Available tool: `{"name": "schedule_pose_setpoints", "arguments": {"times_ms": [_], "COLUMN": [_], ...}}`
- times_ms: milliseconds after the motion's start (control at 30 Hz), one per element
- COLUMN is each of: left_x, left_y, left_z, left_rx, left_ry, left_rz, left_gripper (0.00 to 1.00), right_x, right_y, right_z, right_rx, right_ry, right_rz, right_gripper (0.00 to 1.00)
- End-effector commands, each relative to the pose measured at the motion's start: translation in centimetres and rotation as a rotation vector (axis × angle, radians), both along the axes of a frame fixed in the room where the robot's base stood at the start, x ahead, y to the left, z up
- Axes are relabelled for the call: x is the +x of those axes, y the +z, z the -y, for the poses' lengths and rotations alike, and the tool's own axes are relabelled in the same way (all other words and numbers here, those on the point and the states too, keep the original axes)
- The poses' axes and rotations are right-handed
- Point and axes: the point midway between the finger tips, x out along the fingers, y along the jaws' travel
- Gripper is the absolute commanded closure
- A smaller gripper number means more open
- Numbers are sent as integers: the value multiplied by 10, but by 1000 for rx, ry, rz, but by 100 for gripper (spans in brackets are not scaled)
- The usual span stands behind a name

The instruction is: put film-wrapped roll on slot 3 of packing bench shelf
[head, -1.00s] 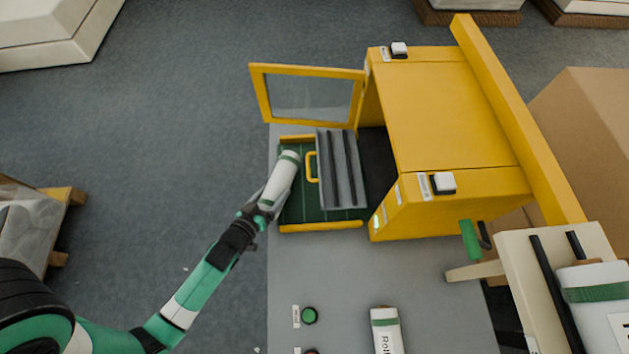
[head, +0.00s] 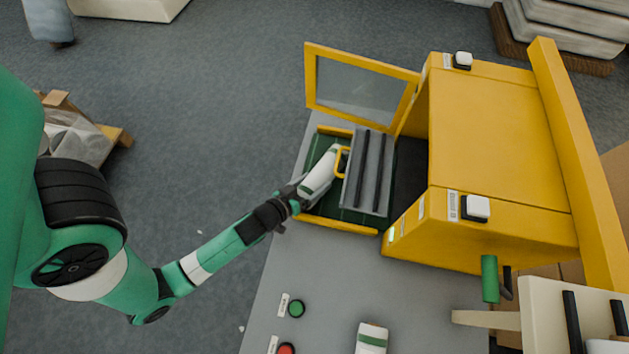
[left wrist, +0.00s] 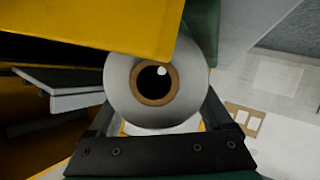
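A white roll with a green band (head: 319,174) is in my left gripper (head: 299,193), tilted over the left part of the green tray. Its far end is close to the yellow handle (head: 342,162) of the grey ribbed plate (head: 368,173); I cannot tell if they touch. In the left wrist view the roll (left wrist: 121,98) shows end-on with a brown core, between the two fingers of my left gripper (left wrist: 156,118). Another white, green-banded roll (head: 372,340) lies on the grey bench (head: 330,285), cut off below. My right gripper is not in view. No shelf slot numbers are readable.
A yellow cabinet (head: 490,140) stands right of the tray (head: 354,217), with its framed window door (head: 358,90) open behind. Green (head: 296,309) and red (head: 286,349) buttons sit on the bench front. A cream stand with black bars (head: 545,310) is at lower right.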

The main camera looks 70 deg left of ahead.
Motion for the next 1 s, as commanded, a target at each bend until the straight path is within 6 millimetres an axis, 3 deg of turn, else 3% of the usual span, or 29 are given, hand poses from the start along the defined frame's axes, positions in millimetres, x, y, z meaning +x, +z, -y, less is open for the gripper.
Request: {"name": "schedule_pose_setpoints", "arguments": {"times_ms": [100,400,667,833,1000], "left_x": [0,0,-46,-82,-92], "left_y": [0,6,19,33,40], "left_z": [0,0,26,47,54], "left_rx": [0,0,0,3,-1], "left_ry": [0,0,-6,-11,-12], "left_rz": [0,0,-4,-1,-8], "left_gripper": [0,0,0,0,0], "right_x": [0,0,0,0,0], "right_y": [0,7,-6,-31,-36], "right_z": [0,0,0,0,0], "right_rx": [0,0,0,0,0], "right_ry": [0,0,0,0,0], "right_rz": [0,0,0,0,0], "right_gripper": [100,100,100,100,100]}}
